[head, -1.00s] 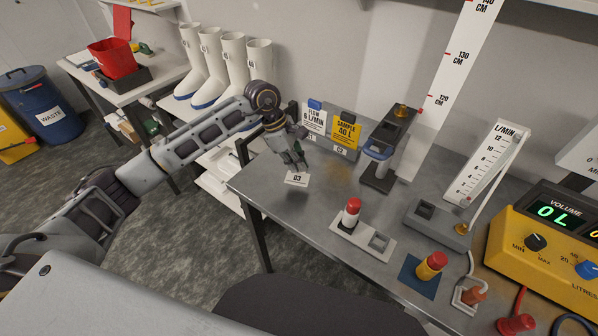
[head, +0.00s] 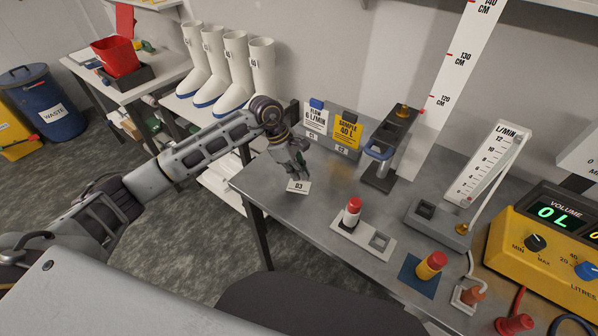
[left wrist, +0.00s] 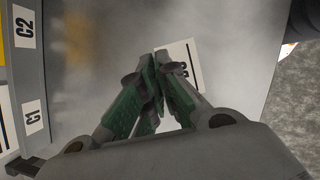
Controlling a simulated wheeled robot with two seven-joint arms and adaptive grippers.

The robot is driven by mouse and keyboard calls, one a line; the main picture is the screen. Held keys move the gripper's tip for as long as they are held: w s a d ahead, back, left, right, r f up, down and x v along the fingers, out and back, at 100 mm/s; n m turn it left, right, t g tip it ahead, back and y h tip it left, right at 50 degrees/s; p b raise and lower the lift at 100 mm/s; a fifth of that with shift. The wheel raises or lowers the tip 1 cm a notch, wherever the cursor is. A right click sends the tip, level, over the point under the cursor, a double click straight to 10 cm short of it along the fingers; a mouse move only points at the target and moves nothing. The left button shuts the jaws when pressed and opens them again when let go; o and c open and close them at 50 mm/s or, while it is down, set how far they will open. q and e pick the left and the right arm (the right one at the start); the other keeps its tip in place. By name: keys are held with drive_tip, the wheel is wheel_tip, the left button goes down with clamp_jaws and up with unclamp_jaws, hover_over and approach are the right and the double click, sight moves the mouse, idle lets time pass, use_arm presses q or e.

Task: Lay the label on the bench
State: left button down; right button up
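The label (head: 299,187) is a small white card marked 03, over the left end of the grey metal bench (head: 330,200). My left gripper (head: 299,177) points down at it, with its fingers closed together on the card's edge. In the left wrist view the green-padded fingers (left wrist: 158,62) meet at the tips, and the white label (left wrist: 182,62) sticks out beyond them, partly hidden by one finger. The card looks close to the bench top; I cannot tell whether it touches. My right gripper is not in view.
Behind the gripper stands a holder with a white flow card (head: 316,118) and a yellow sample card (head: 347,130). Bare bench lies around the label.

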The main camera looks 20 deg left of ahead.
use_arm(q)
drive_tip(key=shift+f, duration=0.15)
drive_tip(key=c, duration=1.6)
unclamp_jaws()
drive_tip(key=shift+c, duration=0.2)
drive_tip(key=b+v, duration=0.1)
drive_tip(key=v, duration=1.1)
